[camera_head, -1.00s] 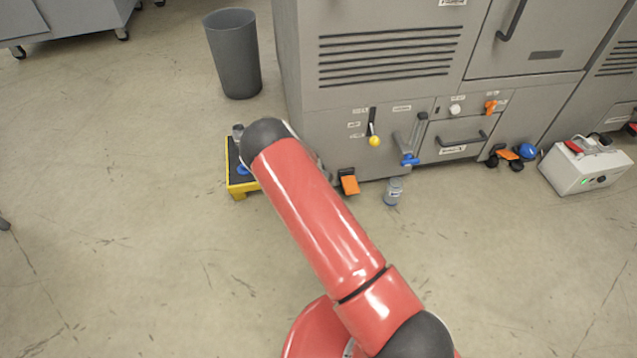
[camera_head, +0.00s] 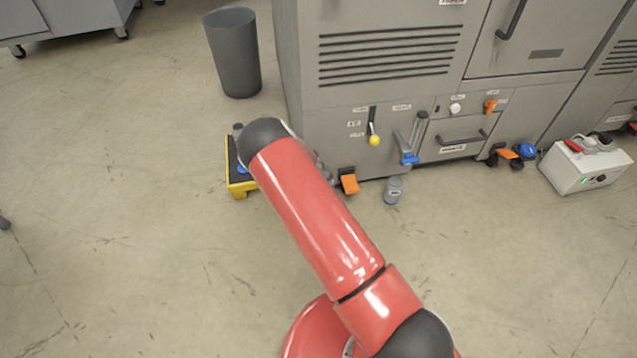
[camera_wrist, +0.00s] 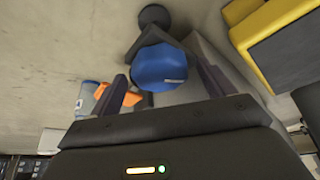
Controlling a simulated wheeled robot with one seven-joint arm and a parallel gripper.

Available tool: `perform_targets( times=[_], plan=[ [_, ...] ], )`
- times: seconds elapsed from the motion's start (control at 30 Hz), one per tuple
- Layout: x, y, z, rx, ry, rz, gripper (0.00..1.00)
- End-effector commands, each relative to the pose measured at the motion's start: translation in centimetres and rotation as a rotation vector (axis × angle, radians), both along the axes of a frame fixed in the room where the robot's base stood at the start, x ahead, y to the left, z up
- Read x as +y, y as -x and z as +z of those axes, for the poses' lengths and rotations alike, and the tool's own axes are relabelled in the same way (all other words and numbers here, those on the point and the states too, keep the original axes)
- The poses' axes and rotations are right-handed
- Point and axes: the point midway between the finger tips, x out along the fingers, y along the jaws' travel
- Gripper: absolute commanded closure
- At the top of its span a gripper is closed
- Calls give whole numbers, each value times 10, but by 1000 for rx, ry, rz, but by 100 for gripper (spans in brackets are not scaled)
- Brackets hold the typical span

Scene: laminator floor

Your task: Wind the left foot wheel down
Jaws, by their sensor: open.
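In the wrist view, the blue left foot wheel (camera_wrist: 158,68) sits between the two dark fingers of my gripper (camera_wrist: 163,82). The fingers are apart, one on each side of the wheel, with no clear contact visible. A dark round pad (camera_wrist: 155,16) shows beyond the wheel on the floor. An orange pedal (camera_wrist: 128,97) is beside the left finger. In the head view, my red arm hides the left foot wheel and most of my gripper; the orange pedal (camera_head: 348,183) shows to the right of the arm.
A yellow-edged step (camera_head: 240,188) stands left of my arm, its yellow side (camera_wrist: 265,28) close by in the wrist view. A small grey can (camera_head: 393,190) stands right of the pedal. A grey bin (camera_head: 233,55) stands behind; a white box (camera_head: 585,168) is far right.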

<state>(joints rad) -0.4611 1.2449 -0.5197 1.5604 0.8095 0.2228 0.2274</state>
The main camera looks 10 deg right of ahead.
Motion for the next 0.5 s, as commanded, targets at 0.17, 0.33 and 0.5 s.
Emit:
perform_targets(
  times=[0.17, 0.33, 0.5],
  plan=[
    [7, 7, 27, -2, -1, 2, 19],
    [14, 16, 53, -2, -1, 1, 19],
    [17, 21, 67, -1, 1, 0, 19]
  ],
)
